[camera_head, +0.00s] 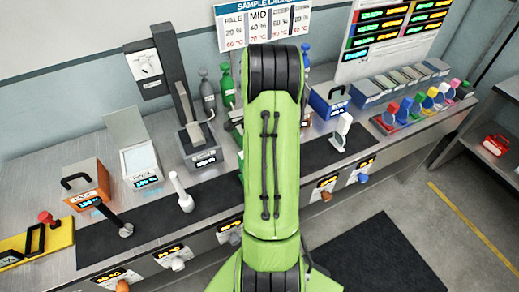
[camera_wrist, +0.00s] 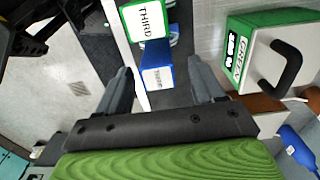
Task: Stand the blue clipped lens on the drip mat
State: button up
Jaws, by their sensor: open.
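Several coloured clipped lenses stand in a row at the right end of the counter in the head view; the blue clipped lens (camera_head: 407,104) is just right of a red one. A dark mat strip (camera_head: 312,156), which looks like the drip mat, lies along the counter, partly hidden behind my green arm. A white-clipped piece (camera_head: 342,130) stands on it. My gripper (camera_wrist: 163,84) is open and empty in the wrist view, fingers wide apart. A blue block with a white label (camera_wrist: 157,77) shows beyond the fingers. The head view hides my gripper behind the arm.
A green-and-white box with a black handle (camera_wrist: 262,60) is right of my fingers, and a blue bottle (camera_wrist: 298,148) lower right. On the counter are an orange box (camera_head: 87,184), a white-topped device (camera_head: 139,160), a black stand (camera_head: 190,110) and a blue handled box (camera_head: 328,100).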

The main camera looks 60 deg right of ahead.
notch_tip(320, 180, up, 10)
jog(key=r, duration=0.1)
jog(key=w+a+r+n, duration=0.3)
jog(key=a+r+n, duration=0.1)
jog(key=a, duration=0.3)
jog(key=a+r+n+t+h, duration=0.1)
jog(key=a+r+n, duration=0.25)
jog(key=a, duration=0.25)
jog(key=a+r+n+t, duration=0.1)
jog(key=a+r+n, duration=0.1)
jog(key=a+n, duration=0.3)
jog(key=s+a+n+t, duration=0.1)
jog(key=s+a+n, duration=0.4)
jog(key=a+n, duration=0.1)
jog(key=s+a+n+t+y, duration=0.1)
jog(key=s+a+n+t, duration=0.1)
jog(key=s+a+n, duration=0.3)
jog(key=a, duration=0.4)
jog(key=shift+s+n+t, duration=0.3)
jog(key=shift+s+n, duration=0.05)
jog(key=shift+r, duration=0.15)
